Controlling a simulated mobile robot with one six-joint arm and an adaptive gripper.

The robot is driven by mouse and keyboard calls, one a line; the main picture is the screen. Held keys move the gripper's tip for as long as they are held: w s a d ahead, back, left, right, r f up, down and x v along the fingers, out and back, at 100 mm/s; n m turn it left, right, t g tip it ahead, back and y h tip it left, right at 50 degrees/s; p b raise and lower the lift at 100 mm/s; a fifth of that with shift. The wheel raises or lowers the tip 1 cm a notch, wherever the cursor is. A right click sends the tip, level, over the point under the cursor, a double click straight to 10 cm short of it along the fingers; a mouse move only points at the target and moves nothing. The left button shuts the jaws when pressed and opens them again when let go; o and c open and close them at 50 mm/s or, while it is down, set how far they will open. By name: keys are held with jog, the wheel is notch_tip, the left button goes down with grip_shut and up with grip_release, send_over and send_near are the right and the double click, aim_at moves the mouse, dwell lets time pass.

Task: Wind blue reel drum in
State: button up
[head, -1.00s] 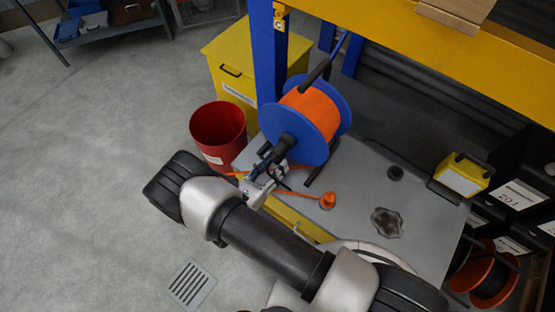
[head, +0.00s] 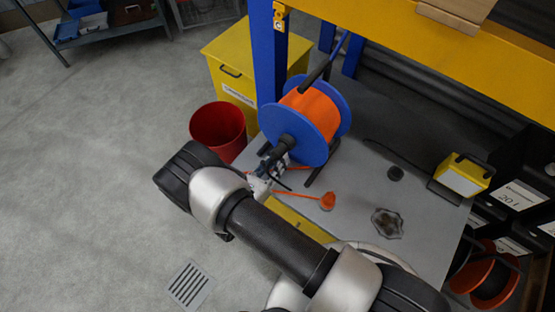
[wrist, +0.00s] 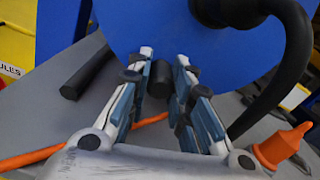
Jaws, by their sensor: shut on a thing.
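The blue reel drum (head: 312,120) stands upright on the grey bench top, with orange cable wound between its blue flanges. In the wrist view its blue flange (wrist: 140,25) fills the top. A black hub (wrist: 228,10) and a curved black bar show at right. My gripper (head: 276,168) is at the drum's near face. In the wrist view my gripper (wrist: 165,80) is shut on a short black crank handle (wrist: 160,80) between its fingertips. Orange cable (head: 300,194) runs out beneath to an orange plug (head: 327,201) on the bench.
A red bin (head: 217,130) and a yellow box (head: 232,75) stand left of the bench. A blue post (head: 268,60) and yellow beam (head: 400,30) frame the drum.

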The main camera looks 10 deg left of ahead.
grip_shut()
jog(key=shift+a, duration=0.1)
